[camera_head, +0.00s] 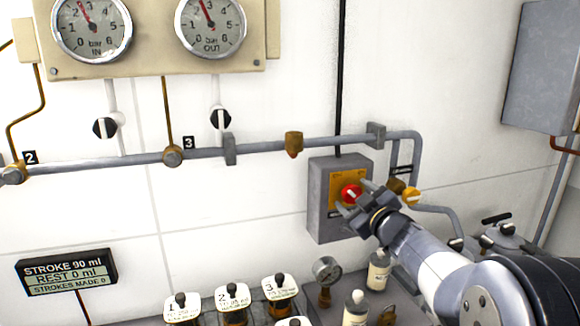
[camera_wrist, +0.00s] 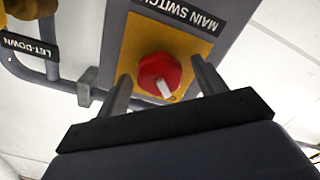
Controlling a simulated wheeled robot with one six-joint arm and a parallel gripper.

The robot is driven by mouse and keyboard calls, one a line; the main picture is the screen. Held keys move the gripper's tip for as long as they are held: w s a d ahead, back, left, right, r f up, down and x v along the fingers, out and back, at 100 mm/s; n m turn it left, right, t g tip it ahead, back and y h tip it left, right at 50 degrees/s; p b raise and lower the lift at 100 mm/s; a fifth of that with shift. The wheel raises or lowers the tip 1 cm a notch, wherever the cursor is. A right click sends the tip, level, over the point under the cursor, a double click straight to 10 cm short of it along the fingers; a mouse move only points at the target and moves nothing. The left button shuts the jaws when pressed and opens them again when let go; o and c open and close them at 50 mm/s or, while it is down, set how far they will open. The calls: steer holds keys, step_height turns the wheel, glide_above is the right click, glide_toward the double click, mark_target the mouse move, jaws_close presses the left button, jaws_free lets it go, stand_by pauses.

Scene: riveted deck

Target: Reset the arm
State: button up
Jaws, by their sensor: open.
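My gripper (camera_head: 356,203) is open in front of the grey main switch box on the wall. In the wrist view its two fingers (camera_wrist: 163,84) stand on either side of the red switch knob (camera_wrist: 160,74), with a gap to each side. I cannot tell how far the fingertips are from the plate. My arm reaches in from the lower right of the head view.
A yellow knob (camera_head: 411,196) and grey pipe (camera_head: 330,143) are close to the box. Two gauges (camera_head: 92,27) hang upper left. A display (camera_head: 66,273) reads STROKE 90 ml, REST 0 ml, STROKES MADE 0. Several labelled bottles (camera_head: 232,298) stand below.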

steer(key=m+p, duration=0.1)
steer(key=m, duration=0.1)
steer(key=m+p, duration=0.2)
steer(key=m, duration=0.1)
steer(key=shift+r+m, duration=0.25)
steer(key=shift+m, duration=0.05)
steer(key=m+p, duration=0.3)
steer(key=m, duration=0.1)
steer(key=shift+d+f, duration=0.1)
steer(key=shift+f, duration=0.05)
steer(key=shift+s+d, duration=0.1)
steer(key=shift+s, duration=0.3)
steer(key=shift+d, duration=0.1)
